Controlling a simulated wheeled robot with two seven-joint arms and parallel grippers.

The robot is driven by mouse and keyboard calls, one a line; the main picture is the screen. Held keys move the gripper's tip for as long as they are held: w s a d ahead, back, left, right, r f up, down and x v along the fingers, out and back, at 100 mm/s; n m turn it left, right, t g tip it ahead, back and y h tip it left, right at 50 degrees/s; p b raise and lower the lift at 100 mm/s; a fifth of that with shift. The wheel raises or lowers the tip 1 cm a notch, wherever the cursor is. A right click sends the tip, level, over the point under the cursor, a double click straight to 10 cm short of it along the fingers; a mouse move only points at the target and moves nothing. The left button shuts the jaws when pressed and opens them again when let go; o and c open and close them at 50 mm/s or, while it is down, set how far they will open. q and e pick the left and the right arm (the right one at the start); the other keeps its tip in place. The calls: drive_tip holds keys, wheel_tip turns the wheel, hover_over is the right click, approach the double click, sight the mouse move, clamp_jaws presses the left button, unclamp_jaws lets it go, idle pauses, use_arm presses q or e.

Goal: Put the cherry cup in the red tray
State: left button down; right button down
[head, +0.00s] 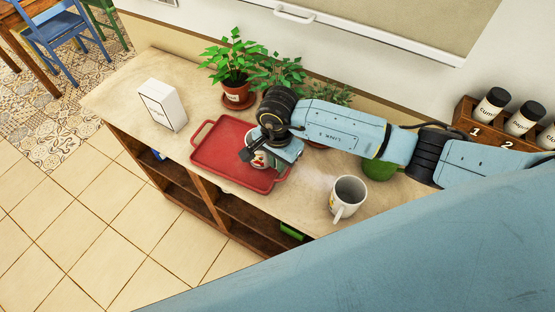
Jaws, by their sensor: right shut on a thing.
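The red tray (215,158) lies on the shelf's wooden top, with a handle at each end. My right gripper (268,152) is over the right half of the tray, shut on a cup (259,161). The cup is light with a small coloured print, and the gripper hides much of it. I take it to be the cherry cup, but its print is too small to be sure. I cannot tell whether its base touches the tray. My left gripper is not in view.
A white mug (348,196) stands right of the tray, near the front edge. A white box (162,105) stands to the left. Potted plants (233,70) line the back, and a wooden rack (467,113) with labelled jars is at the right. The tray's left half is clear.

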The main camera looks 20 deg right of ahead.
drive_tip(key=shift+f, duration=0.1)
drive_tip(key=c, duration=1.9)
unclamp_jaws()
drive_tip(key=o, duration=0.4)
drive_tip(key=shift+c, duration=0.2)
wheel_tip(320, 180, up, 12)
drive_tip(key=b, duration=0.1)
